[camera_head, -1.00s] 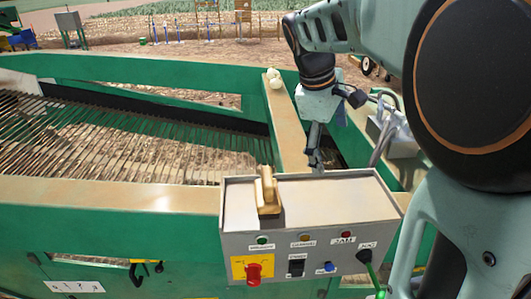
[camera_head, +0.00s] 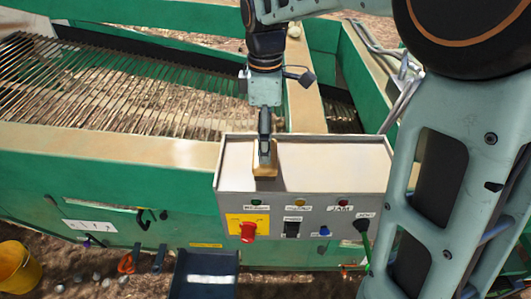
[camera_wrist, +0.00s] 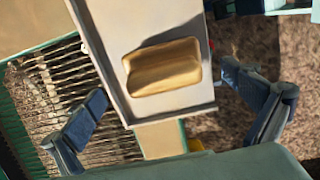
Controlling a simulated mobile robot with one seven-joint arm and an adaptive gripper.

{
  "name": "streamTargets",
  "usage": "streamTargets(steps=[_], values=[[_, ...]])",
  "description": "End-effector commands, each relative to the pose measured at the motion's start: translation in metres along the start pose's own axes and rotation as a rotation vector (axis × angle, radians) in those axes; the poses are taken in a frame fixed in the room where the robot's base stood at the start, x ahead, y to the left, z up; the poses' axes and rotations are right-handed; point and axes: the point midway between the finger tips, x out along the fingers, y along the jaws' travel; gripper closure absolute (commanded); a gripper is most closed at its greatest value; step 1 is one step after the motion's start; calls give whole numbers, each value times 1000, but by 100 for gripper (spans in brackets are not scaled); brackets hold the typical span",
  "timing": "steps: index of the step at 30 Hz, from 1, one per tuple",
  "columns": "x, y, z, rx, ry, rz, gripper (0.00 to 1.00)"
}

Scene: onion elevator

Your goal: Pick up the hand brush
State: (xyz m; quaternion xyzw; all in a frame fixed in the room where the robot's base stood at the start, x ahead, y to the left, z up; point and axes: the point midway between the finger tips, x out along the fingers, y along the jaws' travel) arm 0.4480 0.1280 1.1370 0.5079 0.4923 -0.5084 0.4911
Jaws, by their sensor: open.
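The hand brush (camera_head: 264,167) is a tan wooden piece lying on top of the grey control box (camera_head: 330,163), near its left end. It also shows in the wrist view (camera_wrist: 163,67), where its back fills the space between the fingers; no bristles show. My gripper (camera_head: 264,138) is over the brush, pointing down, and hides its far part in the head view. In the wrist view my gripper (camera_wrist: 164,84) has its two dark fingers spread wide, one on each side of the brush. No finger visibly touches it there.
The box front has a red knob (camera_head: 248,231), lamps and a green cable (camera_head: 366,250). Green machine beams and a rod conveyor (camera_head: 110,85) lie behind and left. A pale onion (camera_head: 293,30) sits on a beam.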

Motion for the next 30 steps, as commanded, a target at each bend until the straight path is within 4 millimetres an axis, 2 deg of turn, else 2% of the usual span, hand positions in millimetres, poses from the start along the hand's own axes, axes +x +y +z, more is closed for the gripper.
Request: streamTargets(steps=[5, 13, 22, 23, 30], values=[[13, -2, 0, 0, -1, -2, 0], [52, -6, -1, 0, -1, -2, 0], [58, -5, -1, 0, -1, 2, 0], [58, -5, -1, 0, -1, 2, 1], [58, -5, -1, 0, -1, 2, 28]])
